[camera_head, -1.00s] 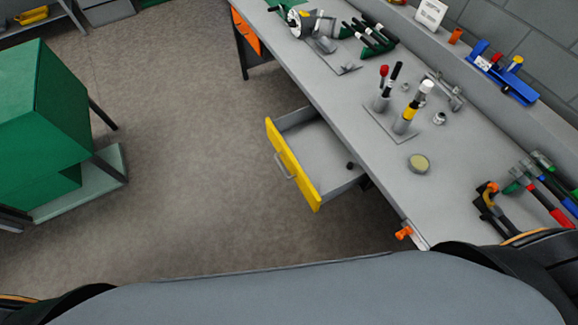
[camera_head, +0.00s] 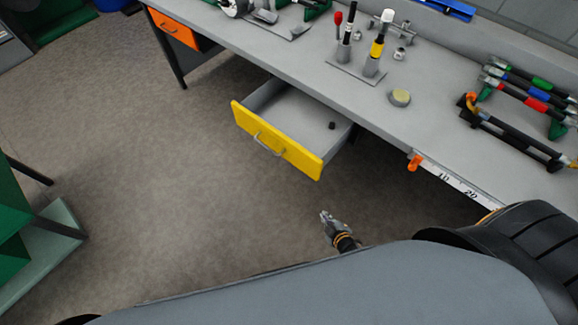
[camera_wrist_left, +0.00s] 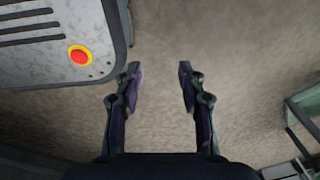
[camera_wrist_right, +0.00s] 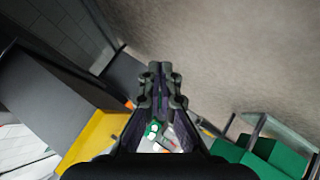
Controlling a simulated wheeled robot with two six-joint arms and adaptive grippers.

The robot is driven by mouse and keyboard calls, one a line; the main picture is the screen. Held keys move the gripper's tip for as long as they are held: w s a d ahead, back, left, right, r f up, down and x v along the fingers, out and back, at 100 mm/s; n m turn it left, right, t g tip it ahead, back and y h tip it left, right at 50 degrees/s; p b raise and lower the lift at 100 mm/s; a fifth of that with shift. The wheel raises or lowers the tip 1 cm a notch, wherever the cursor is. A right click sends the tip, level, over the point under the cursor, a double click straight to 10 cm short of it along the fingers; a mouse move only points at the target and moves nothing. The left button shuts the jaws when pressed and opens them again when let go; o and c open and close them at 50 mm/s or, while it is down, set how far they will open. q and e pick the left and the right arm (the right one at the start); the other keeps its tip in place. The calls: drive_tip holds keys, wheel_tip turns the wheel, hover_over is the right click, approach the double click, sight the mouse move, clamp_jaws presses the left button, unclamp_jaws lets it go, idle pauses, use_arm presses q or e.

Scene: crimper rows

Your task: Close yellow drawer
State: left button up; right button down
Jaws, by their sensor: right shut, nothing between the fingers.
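The yellow drawer (camera_head: 276,142) is pulled out under the front of the grey workbench. Its yellow front with a metal handle (camera_head: 268,144) faces the floor side, and a small dark round item (camera_head: 332,125) lies inside. My right gripper (camera_head: 326,216) is shut and empty, in front of and below the drawer in the head view, apart from it. The right wrist view shows its fingers together (camera_wrist_right: 160,68), with a yellow panel (camera_wrist_right: 92,140) at lower left, likely the drawer front. My left gripper (camera_wrist_left: 158,72) is open and empty above the floor; it is not in the head view.
The workbench (camera_head: 330,88) carries a tool stand, a round tin (camera_head: 400,97) and a tool rack. An orange drawer (camera_head: 173,28) is at upper left. Floor between is clear.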

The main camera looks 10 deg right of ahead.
drive_tip(key=w+a+r+n+t+y+b, duration=0.2)
drive_tip(key=w+a+r+n+t+b, duration=0.15)
drive_tip(key=w+n+b, duration=0.2)
drive_tip(key=n+t+y+b, duration=0.35)
drive_tip(key=n+b, duration=0.25)
drive_tip(key=n, duration=0.2)
approach(289, 157)
drive_tip(key=s+a+r, duration=0.4)
drive_tip(key=s, duration=0.1)
drive_tip(key=shift+m+g+y, duration=0.25)
drive_tip(key=shift+m+g, duration=0.05)
drive_tip(key=shift+m, duration=0.05)
drive_tip(key=w, duration=1.1)
drive_tip(key=shift+w+a+r+p, duration=0.1)
drive_tip(key=shift+a+p, duration=0.25)
drive_tip(key=shift+a, duration=0.05)
drive_tip(key=shift+w+d, duration=0.25)
drive_tip(key=shift+d, duration=0.15)
use_arm(q)
wheel_tip(289, 157, down, 13)
drive_tip(key=a, duration=0.1)
drive_tip(key=shift+s, duration=0.2)
use_arm(e)
drive_tip(key=shift+w+d, duration=0.1)
